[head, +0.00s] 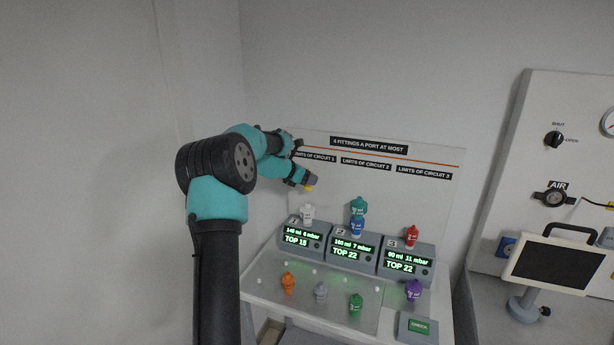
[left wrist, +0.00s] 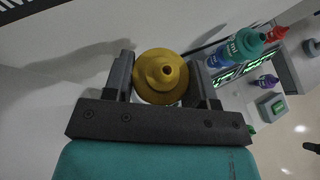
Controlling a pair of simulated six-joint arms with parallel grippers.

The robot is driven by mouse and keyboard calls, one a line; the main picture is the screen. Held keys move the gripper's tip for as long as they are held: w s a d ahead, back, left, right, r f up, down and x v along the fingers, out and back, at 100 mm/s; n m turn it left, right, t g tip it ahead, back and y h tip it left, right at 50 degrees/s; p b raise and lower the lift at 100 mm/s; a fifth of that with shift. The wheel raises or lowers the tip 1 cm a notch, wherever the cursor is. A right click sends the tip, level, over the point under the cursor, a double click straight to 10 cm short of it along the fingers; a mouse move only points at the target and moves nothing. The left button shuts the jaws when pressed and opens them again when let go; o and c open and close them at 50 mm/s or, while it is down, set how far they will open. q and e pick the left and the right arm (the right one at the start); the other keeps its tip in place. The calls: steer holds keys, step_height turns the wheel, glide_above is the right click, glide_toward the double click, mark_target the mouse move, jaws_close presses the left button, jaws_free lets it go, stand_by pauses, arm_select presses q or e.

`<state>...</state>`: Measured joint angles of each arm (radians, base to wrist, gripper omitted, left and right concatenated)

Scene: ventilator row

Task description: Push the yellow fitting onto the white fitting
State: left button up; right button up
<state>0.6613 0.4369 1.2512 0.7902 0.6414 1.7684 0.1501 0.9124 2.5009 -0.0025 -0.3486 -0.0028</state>
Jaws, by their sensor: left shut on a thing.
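The yellow fitting (left wrist: 162,78) is between the two fingers of my left gripper (left wrist: 165,85), which is shut on it. In the head view a small bit of the yellow fitting (head: 309,188) shows below my left gripper (head: 306,183). The white fitting (head: 307,212) stands upright on the port of unit 1 at the left of the row. The yellow fitting is held above it, apart from it, with a gap between them in the head view. A little white shows behind the yellow fitting in the left wrist view. My right gripper is not in view.
A teal fitting (head: 358,206) sits on a blue one (head: 357,227) at unit 2, and a red one (head: 411,236) at unit 3. Orange (head: 288,282), grey (head: 321,291), green (head: 355,304) and purple (head: 413,290) fittings stand in front. A limits board (head: 390,180) rises behind.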

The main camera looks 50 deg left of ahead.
arm_select(q)
glide_above(307, 204)
steer(key=shift+f, duration=2.45)
steer(key=shift+f, duration=1.65)
steer(key=o, duration=1.3)
steer(key=shift+o, duration=0.3)
steer(key=shift+r, duration=0.1)
steer(key=v, duration=1.7)
steer(key=shift+s, duration=0.1)
